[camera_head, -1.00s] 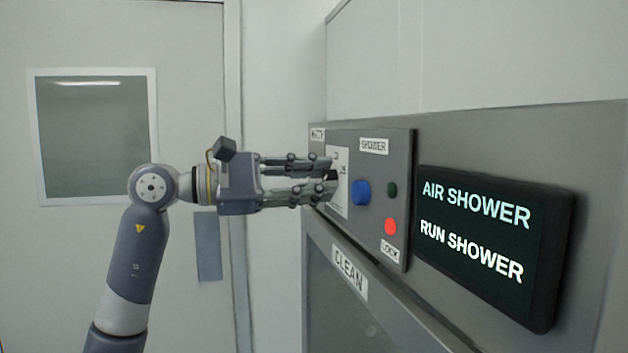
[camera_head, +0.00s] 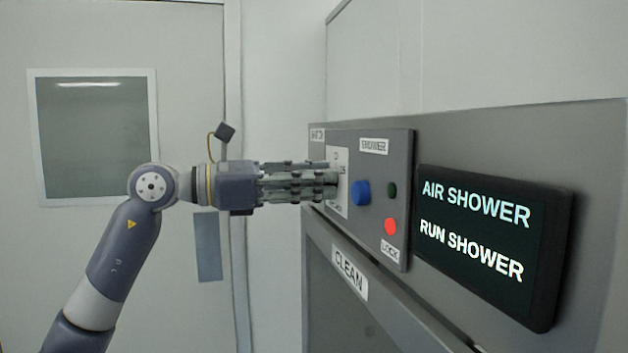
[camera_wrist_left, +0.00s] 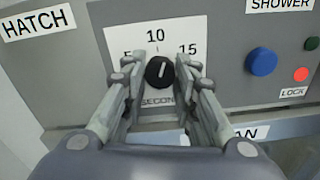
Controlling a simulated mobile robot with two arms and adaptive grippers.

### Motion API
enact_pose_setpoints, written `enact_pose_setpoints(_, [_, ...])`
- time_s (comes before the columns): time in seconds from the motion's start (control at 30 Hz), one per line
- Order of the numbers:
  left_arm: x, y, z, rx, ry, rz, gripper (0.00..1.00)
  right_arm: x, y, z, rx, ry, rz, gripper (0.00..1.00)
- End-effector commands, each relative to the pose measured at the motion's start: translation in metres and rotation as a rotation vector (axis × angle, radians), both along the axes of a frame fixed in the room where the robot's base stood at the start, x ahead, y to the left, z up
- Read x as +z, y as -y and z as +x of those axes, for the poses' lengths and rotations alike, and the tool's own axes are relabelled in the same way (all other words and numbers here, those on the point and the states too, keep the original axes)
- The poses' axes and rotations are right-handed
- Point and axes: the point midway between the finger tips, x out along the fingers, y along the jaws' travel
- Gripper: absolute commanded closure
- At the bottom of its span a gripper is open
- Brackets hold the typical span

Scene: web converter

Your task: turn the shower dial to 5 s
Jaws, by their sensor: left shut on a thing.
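The shower dial (camera_wrist_left: 160,73) is a small round black knob with a white pointer line, on a white scale plate (camera_wrist_left: 115,36) marked 5, 10 and 15 seconds. In the left wrist view the pointer stands roughly upward, near the 10 and leaning slightly right. My left gripper (camera_head: 335,186) reaches the plate from the left, and its fingers are shut on the dial, one on each side. In the head view the fingers hide the dial. My right gripper is out of view.
Right of the plate are a blue button (camera_head: 360,193), a small dark green light (camera_head: 392,190) and a red button (camera_head: 391,226). A black display (camera_head: 480,290) reads AIR SHOWER, RUN SHOWER. A door (camera_head: 190,100) with a window stands behind my arm.

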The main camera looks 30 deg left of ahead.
Motion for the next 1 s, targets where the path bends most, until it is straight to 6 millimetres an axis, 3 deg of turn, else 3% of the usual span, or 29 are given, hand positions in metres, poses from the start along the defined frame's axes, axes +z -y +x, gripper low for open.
enact_pose_setpoints(1.0, [0.001, -0.001, 0.0, 0.003, -0.626, -0.733, 0.97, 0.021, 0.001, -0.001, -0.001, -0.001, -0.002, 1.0])
